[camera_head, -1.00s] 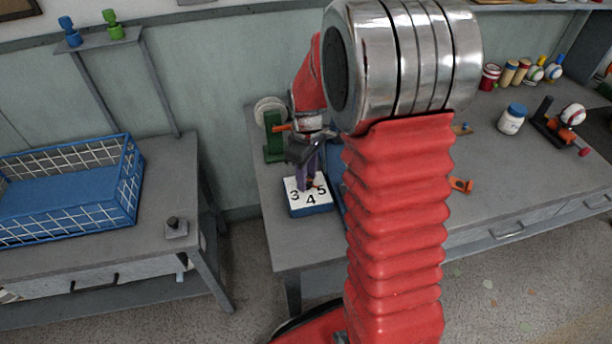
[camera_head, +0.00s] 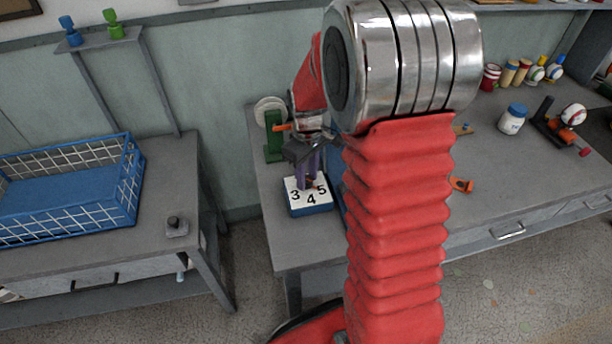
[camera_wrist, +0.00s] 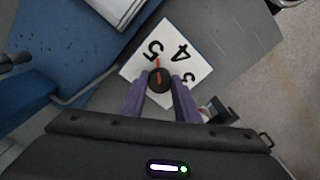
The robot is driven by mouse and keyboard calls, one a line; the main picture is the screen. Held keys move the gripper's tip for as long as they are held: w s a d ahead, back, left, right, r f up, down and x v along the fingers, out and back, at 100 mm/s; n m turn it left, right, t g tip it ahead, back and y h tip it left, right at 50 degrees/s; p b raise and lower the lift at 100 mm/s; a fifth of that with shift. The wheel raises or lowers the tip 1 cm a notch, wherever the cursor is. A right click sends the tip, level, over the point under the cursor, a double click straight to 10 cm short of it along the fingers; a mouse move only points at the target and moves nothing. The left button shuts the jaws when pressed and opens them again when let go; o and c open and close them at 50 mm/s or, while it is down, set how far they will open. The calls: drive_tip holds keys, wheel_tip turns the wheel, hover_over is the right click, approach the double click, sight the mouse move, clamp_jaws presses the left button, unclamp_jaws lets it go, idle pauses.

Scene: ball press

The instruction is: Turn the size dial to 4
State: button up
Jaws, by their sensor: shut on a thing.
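The size dial is a black knob (camera_wrist: 158,81) with an orange pointer mark, on a white plate (camera_wrist: 203,62) numbered 3, 4 and 5. In the wrist view the pointer aims roughly at the 5, to the left of the 4. The numbered plate (camera_head: 297,200) tops a blue block on the bench's left end in the head view. My gripper (camera_wrist: 159,88) has its two purple fingers on either side of the knob, shut on it. In the head view my gripper (camera_head: 311,182) points down onto the plate, and its fingers mostly hide the knob.
A green stand (camera_head: 274,137) with a pale disc is behind the dial. Blue press parts beside the dial are partly hidden by my arm. A white jar (camera_head: 512,120) and a ball holder (camera_head: 555,125) stand farther right. A blue basket (camera_head: 70,190) is on the left table.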

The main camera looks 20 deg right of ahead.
drive_tip(key=m, duration=0.5)
drive_tip(key=shift+m, duration=2.4)
drive_tip(key=shift+a, duration=0.1)
drive_tip(key=o, duration=1.1)
drive_tip(key=shift+c, duration=0.2)
wheel_tip(320, 180, up, 14)
drive_tip(key=shift+f, duration=0.15)
drive_tip(key=shift+w, duration=0.1)
